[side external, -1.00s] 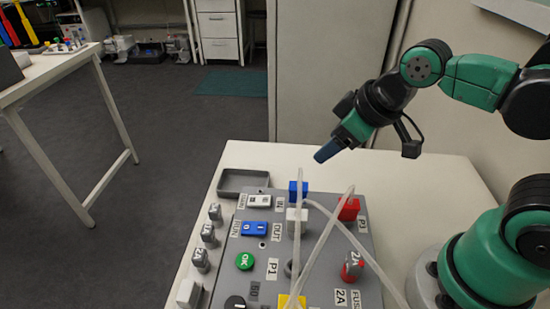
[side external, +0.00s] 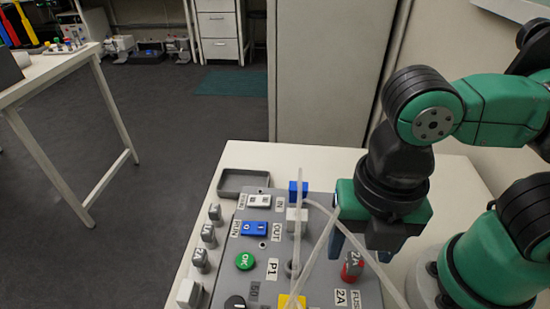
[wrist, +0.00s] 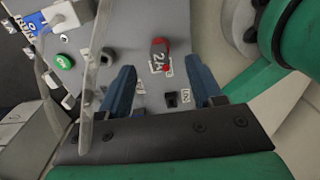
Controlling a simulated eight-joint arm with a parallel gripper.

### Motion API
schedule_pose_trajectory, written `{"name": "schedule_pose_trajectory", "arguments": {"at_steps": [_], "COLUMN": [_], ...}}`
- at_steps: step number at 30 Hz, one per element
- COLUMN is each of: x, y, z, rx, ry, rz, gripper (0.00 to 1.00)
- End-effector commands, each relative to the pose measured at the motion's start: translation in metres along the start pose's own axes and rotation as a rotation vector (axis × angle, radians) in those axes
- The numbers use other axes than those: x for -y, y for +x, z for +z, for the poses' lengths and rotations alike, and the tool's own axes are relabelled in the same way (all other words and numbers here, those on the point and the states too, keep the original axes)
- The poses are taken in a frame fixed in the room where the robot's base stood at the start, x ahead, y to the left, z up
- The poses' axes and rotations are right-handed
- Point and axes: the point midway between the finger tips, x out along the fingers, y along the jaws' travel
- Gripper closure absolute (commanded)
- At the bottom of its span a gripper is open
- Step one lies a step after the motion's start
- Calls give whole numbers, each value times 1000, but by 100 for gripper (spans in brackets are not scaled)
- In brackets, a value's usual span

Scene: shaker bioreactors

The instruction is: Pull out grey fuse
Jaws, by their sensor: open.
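A fuse with red and grey on it and a 2A marking (side external: 352,268) stands in the right part of the grey control panel (side external: 265,275). In the wrist view the fuse (wrist: 159,46) lies just beyond my fingertips, roughly between their lines. My gripper (side external: 364,248) points down over the right side of the panel, with its blue fingers spread. It also shows open and empty in the wrist view (wrist: 160,78), with the fuse apart from both fingers. Whether this is the grey fuse named in the task I cannot tell.
Grey labelled pieces (side external: 208,235) stand in a row left of the panel. Clear tubes (side external: 318,240) arch over the panel close to my left finger. A blue connector (side external: 298,190), a green OK button (side external: 245,261) and an empty grey tray (side external: 243,182) are nearby.

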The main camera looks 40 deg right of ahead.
Motion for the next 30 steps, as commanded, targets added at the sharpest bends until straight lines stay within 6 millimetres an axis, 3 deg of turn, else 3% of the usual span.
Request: {"name": "schedule_pose_trajectory", "arguments": {"at_steps": [7, 17, 23, 24, 30], "x": [0, 0, 0, 0, 0], "y": [19, 22, 22, 22, 21], "z": [0, 0, 0, 0, 0], "rx": [0, 0, 0, 0, 0], "ry": [2, 3, 3, 3, 3], "rz": [1, 1, 1, 1, 1], "gripper": [41, 41, 95, 100, 100]}}
